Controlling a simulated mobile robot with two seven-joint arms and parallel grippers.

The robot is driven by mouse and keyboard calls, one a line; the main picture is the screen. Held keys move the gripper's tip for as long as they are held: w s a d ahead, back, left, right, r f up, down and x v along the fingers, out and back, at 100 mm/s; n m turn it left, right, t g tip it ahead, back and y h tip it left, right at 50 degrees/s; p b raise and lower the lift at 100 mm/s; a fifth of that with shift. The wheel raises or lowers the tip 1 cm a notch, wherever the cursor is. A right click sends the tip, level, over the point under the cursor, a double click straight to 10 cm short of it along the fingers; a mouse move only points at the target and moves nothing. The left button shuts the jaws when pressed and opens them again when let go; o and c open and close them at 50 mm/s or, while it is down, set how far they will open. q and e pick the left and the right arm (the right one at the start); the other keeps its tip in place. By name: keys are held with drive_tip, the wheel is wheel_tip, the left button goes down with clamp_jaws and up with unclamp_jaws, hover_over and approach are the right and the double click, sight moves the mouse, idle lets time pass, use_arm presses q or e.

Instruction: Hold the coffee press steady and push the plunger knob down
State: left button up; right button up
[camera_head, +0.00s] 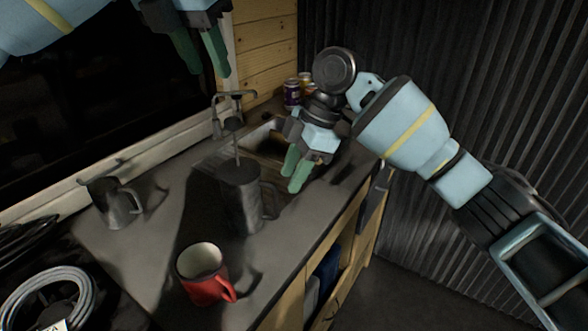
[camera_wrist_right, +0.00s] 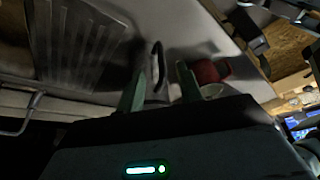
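The coffee press (camera_head: 242,202) is a dark metal cylinder standing upright on the counter, with its handle on the right side. Its plunger rod stands raised out of the lid, topped by a dark knob (camera_head: 233,124). My right gripper (camera_head: 296,173) is to the right of the press, apart from it, with green fingers pointing down. In the right wrist view the fingers are spread, and the press handle (camera_wrist_right: 158,66) shows beyond the gap between them. My left gripper (camera_head: 205,55) is high at the upper left, above and away from the press; its green fingers are apart and empty.
A red mug (camera_head: 204,274) stands in front of the press. A metal pitcher (camera_head: 116,203) stands to the left. A sink (camera_head: 268,138) with a tap (camera_head: 222,101) and cans (camera_head: 292,94) lie behind. A coiled cable (camera_head: 45,298) is at the lower left.

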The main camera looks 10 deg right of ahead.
sight(252, 200)
drive_tip(key=shift+x, duration=3.85)
drive_tip(key=shift+c, duration=0.5)
clamp_jaws()
use_arm(q)
drive_tip(key=shift+c, duration=0.3)
